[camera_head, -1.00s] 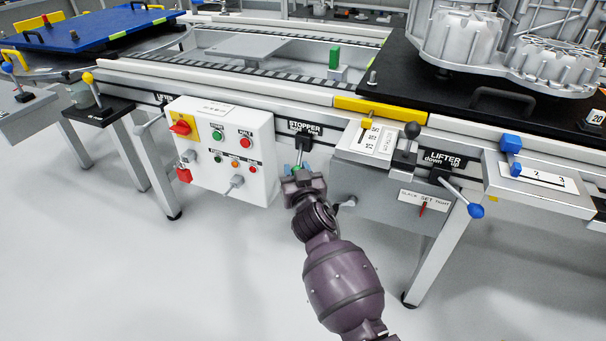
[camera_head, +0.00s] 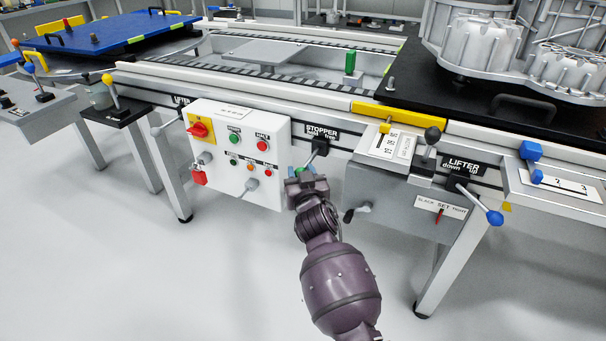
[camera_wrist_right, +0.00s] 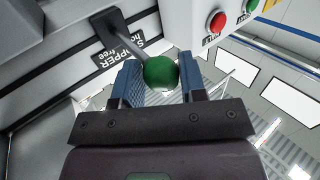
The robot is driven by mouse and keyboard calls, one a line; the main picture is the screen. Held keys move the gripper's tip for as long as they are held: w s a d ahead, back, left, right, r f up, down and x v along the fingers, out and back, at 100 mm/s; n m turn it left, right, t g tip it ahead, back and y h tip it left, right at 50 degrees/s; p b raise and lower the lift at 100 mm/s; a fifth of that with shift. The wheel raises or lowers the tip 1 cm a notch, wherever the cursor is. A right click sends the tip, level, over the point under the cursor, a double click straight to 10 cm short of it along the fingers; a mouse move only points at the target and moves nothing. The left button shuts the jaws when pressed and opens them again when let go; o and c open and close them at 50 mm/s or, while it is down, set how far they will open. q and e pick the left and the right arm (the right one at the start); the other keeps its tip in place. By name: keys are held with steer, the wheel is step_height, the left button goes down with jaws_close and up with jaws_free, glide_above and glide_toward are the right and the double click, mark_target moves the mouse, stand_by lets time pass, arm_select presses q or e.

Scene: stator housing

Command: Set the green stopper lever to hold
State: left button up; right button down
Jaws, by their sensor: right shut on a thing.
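The green stopper lever has a dark pivot (camera_head: 319,146) just below the black STOPPER label (camera_head: 322,132), which reads hold on the left and free on the right. Its rod slants down and left from the pivot, toward the hold side. My right gripper (camera_head: 304,172) is at the rod's lower end and mostly hides the knob in the head view. In the right wrist view, the green ball knob (camera_wrist_right: 161,72) sits between the two blue-faced fingers of the right gripper (camera_wrist_right: 161,84), which is shut on it. My left gripper is not in view.
A white button panel (camera_head: 240,150) stands close left of the gripper. The blue-knobbed LIFTER lever (camera_head: 494,218) is further right. A green block (camera_head: 350,63) stands by the conveyor.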

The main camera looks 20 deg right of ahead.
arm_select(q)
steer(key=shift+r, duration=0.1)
arm_select(e)
steer(key=shift+w+a+r, duration=0.2)
steer(key=shift+a+r, duration=0.05)
steer(key=shift+r, duration=0.2)
steer(key=c, duration=1.1)
jaws_free()
steer(key=o, duration=0.3)
steer(key=shift+w+a+f, duration=0.1)
steer(key=shift+w+f, duration=0.1)
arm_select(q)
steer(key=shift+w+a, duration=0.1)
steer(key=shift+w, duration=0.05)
arm_select(e)
steer(key=shift+f, duration=0.1)
steer(key=shift+s, duration=0.15)
